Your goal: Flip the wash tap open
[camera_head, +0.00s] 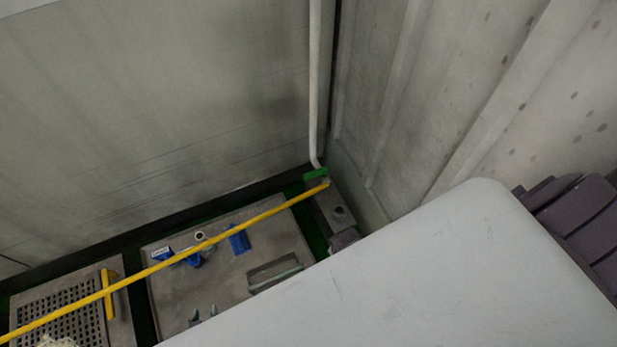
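A blue tap (193,260) lies on the grey sink-like panel (222,277) at the lower left, beside a small white label whose lettering is too small to read well. The yellow rail crosses in front of part of it. A second blue piece (239,241) stands to its right on the same panel. Two small grey fingertips, which look like my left gripper (204,315), show below the tap at the panel's near edge. They stand apart, with nothing seen between them, and do not touch the tap. The pale surface hides the rest of that gripper. My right gripper is not in view.
A yellow rail (60,317) runs diagonally over the panel. A dark grille (60,305) with a yellow handle (108,292) is at the left. A large pale surface (440,275) blocks the lower right.

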